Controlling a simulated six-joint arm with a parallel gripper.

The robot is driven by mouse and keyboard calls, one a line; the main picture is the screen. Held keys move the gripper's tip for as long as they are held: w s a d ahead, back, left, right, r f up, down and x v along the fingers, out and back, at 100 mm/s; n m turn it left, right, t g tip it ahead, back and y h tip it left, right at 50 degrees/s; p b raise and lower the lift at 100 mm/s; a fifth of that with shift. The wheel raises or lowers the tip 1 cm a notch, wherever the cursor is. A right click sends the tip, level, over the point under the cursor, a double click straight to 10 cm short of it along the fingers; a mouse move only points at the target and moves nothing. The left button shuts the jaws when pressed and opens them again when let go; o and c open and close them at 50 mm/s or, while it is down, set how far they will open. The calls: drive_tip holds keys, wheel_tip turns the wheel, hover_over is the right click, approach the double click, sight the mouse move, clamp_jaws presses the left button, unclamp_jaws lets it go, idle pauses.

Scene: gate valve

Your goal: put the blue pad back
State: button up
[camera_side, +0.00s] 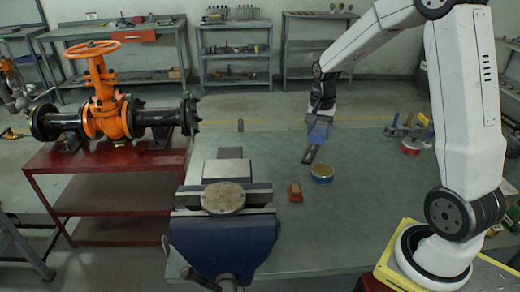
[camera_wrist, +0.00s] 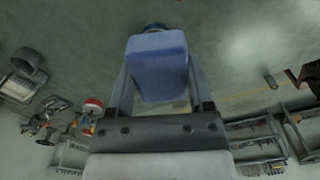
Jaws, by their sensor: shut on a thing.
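The blue pad (camera_side: 318,132) is a blue block between the two fingers of my gripper (camera_side: 316,143), above the right half of the workbench. In the wrist view the pad (camera_wrist: 157,66) fills the space between the gripper's grey fingers (camera_wrist: 160,80). My gripper is shut on it and points down. The pad hides part of what lies beyond it. A round tin (camera_side: 322,174) with a tan top and blue side stands on the bench just below and right of my gripper. Part of its rim (camera_wrist: 155,27) shows past the pad in the wrist view.
A blue bench vise (camera_side: 222,230) holds a round tan-faced part (camera_side: 223,198). A small red block with a brown top (camera_side: 295,191) lies left of the tin. A red tin (camera_side: 411,146) and tools stand at right. The orange gate valve (camera_side: 105,108) is on a red table. Mid-bench is mostly clear.

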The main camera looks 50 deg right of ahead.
wheel_tip(320, 180, down, 10)
idle(0.3)
drive_tip(key=shift+w, duration=0.15)
hover_over(287, 173)
drive_tip(key=s, duration=0.2)
drive_tip(key=f, duration=0.5)
drive_tip(key=a+f, duration=0.1)
drive_tip(key=f, duration=0.2)
drive_tip(key=shift+w, duration=0.1)
drive_tip(key=shift+w+d+f, duration=0.3)
drive_tip(key=shift+w+f, duration=0.3)
drive_tip(key=shift+f, duration=0.1)
drive_tip(key=shift+f, duration=0.1)
drive_tip(key=shift+w+d+f, duration=0.1)
drive_tip(key=shift+w+f, duration=0.1)
drive_tip(key=shift+f, duration=1.5)
